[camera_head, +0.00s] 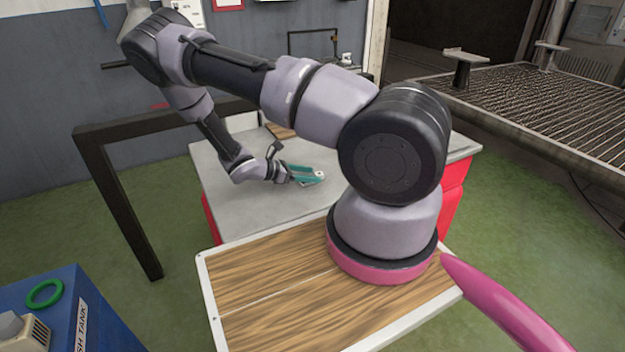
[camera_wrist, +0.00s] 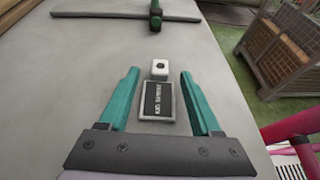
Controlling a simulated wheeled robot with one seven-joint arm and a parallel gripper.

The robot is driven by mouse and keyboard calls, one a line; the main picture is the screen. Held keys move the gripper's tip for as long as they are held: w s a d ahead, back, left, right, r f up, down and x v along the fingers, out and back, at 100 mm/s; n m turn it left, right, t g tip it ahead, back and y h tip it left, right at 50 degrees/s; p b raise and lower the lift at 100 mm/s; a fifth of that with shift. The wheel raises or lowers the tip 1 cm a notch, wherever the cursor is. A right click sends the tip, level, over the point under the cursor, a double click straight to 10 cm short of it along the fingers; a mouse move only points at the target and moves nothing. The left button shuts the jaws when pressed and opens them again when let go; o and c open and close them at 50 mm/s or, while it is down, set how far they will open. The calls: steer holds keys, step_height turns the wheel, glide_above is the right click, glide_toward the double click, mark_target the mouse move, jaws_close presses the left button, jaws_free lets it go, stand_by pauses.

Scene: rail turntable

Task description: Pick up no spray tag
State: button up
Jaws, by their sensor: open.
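The tag (camera_wrist: 158,98) lies flat on a grey tabletop. It has a dark plate with pale lettering and a light rim, and a white end (camera_wrist: 160,68) with a dark hole. The lettering is too small to read. My gripper (camera_wrist: 160,72) has teal fingers and is open, with one finger on each side of the tag and a gap to both. The white end sits between the fingertips. In the head view my gripper (camera_head: 306,173) is low over the tabletop, and the tag is mostly hidden there.
The grey table (camera_head: 240,205) has red sides. A long bar with a green handle (camera_wrist: 155,14) lies beyond the tag. Wooden boards (camera_wrist: 14,10) lie at the table's far left edge. A black frame (camera_head: 120,210) stands to the left. The tabletop around the tag is clear.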

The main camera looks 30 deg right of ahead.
steer(key=shift+d+f, duration=0.2)
steer(key=shift+d, duration=0.3)
jaws_close()
steer(key=shift+r, duration=0.1)
